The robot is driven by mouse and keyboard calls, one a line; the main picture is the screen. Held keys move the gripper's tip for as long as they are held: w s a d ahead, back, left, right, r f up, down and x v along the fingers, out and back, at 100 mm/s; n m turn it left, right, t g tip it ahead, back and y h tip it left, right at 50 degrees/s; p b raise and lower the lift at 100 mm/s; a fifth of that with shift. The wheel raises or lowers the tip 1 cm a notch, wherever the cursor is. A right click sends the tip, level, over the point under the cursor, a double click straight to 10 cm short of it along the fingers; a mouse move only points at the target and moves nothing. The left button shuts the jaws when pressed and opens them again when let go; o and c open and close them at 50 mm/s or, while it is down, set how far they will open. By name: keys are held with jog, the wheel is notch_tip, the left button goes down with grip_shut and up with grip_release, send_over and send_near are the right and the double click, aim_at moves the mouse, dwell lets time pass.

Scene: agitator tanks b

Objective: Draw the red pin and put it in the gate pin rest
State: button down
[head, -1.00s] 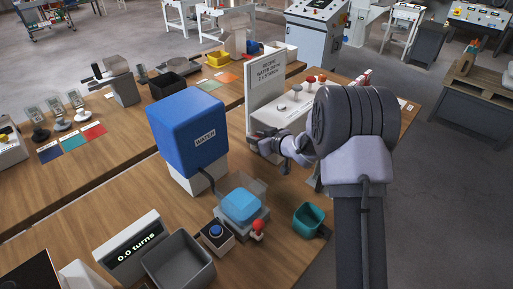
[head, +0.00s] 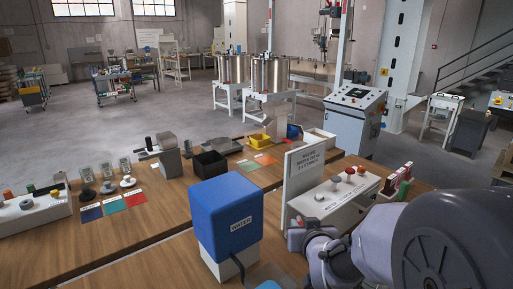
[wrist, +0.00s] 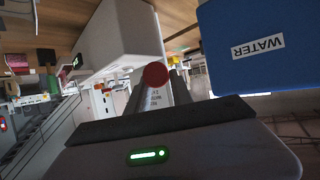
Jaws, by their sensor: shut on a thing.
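My gripper (wrist: 157,84) is shut on the red pin (wrist: 155,74), whose round red head shows between the two grey fingers in the wrist view. The pin's lower part is hidden. In the head view my gripper (head: 318,248) is at the lower right, right of the blue water tank (head: 228,217) and in front of the white control box (head: 336,198). The pin cannot be made out there. I cannot identify the gate pin rest in either view.
The water tank also stands close in the wrist view (wrist: 255,50). A recipe sign (head: 303,168) rises behind my gripper. Red and green items (head: 398,180) stand on the table's right. Steel tanks (head: 271,76) stand farther back across open floor.

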jog(key=w+f+n+y+p, duration=0.1)
jog(key=w, duration=0.3)
jog(key=w+f+n+y, duration=0.1)
jog(key=w+n+y, duration=0.1)
jog(key=w, duration=0.2)
jog(key=w+f+n+g+y+p, duration=0.1)
jog(key=w+f+n+y, duration=0.1)
jog(key=w, duration=0.2)
jog(key=shift+w+p, duration=0.35)
notch_tip(320, 180, down, 18)
jog(key=b, duration=0.8)
jog(key=shift+r, duration=0.1)
jog(key=c, duration=1.6)
grip_release()
jog(key=shift+f, duration=0.25)
jog(key=o, duration=0.5)
jog(key=shift+r, duration=0.1)
